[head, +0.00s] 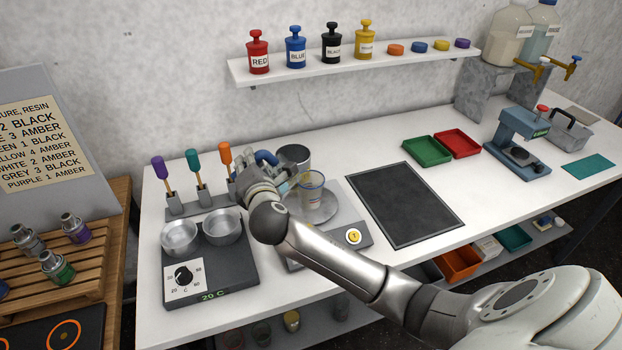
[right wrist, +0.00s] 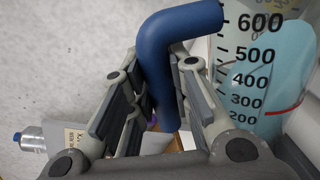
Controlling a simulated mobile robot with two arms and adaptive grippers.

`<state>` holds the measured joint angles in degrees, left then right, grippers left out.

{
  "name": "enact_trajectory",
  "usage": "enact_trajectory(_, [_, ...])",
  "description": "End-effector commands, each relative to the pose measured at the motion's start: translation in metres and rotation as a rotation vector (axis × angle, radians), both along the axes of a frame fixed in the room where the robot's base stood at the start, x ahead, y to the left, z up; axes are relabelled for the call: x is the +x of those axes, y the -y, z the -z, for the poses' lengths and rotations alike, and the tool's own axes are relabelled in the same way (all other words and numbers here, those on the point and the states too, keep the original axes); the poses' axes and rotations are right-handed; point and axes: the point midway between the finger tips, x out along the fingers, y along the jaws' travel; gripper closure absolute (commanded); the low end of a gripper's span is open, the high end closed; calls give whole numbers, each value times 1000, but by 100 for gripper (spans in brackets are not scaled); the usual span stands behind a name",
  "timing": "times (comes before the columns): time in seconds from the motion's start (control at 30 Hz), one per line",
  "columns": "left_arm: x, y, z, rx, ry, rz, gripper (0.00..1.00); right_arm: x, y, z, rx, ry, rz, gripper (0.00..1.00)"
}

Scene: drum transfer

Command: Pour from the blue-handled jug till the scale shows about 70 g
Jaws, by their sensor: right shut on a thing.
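A clear cup (head: 312,198) with a blue rim stands on the round pan of the scale (head: 345,250). The scale's reading is not legible. My left gripper is out of view.
A hot plate (head: 215,285) with two metal bowls stands left of the scale. Several coloured-handled tools (head: 197,170) stand in a rack behind it. A dark mat (head: 403,205) lies right of the scale, with green and red trays behind. A shelf (head: 350,66) holds pigment bottles.

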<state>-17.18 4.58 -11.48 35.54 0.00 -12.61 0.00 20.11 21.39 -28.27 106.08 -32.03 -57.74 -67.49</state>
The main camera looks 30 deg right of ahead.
Motion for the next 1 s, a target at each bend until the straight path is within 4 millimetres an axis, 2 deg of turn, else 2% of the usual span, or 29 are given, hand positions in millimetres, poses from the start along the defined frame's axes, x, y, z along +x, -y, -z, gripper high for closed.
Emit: enact_trajectory(1.0, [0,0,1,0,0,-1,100,-1,6,-10,64,13,0,100])
